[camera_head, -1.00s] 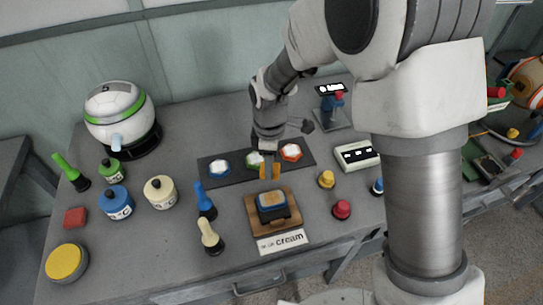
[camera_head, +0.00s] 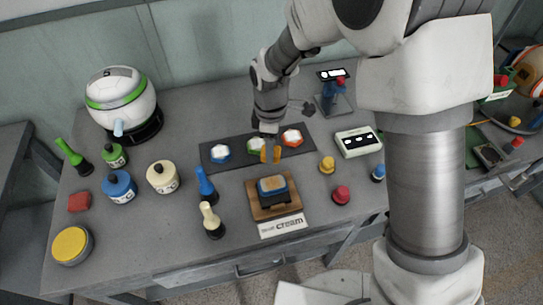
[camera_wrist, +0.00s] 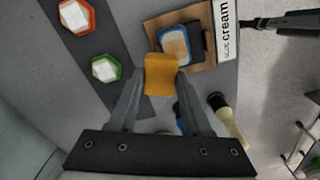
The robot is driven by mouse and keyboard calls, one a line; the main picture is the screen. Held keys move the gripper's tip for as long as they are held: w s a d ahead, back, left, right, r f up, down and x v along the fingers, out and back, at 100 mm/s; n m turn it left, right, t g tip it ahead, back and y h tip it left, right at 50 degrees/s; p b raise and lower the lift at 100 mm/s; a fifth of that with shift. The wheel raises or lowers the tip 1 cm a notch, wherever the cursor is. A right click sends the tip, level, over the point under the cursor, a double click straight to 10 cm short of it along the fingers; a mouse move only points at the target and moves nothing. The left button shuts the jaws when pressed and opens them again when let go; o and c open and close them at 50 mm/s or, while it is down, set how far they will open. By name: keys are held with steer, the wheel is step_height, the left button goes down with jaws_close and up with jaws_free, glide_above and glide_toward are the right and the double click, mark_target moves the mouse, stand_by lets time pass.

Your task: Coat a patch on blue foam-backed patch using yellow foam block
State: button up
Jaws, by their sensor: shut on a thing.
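My gripper (camera_wrist: 160,82) is shut on the yellow foam block (camera_wrist: 162,75), which looks orange-yellow. The block (camera_head: 277,154) also shows in the head view, held above the table just in front of the dark mat. A wooden board (camera_head: 257,206) labelled "cream" carries a blue-rimmed pad (camera_head: 272,184) with a tan top. In the wrist view the pad (camera_wrist: 174,45) shows just beyond the block.
Green (camera_head: 257,146) and orange (camera_head: 291,137) hexagonal patches share the dark mat (camera_head: 214,143). Blue (camera_head: 205,185) and cream-handled (camera_head: 210,218) brushes stand left of the board. Red (camera_head: 341,195) and yellow (camera_head: 327,165) knobs stand right. Jars are farther left.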

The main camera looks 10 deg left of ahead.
steer(key=shift+r+p, duration=0.3)
steer(key=shift+p, duration=0.8)
steer(key=shift+s+p, duration=0.1)
steer(key=shift+p, duration=0.65)
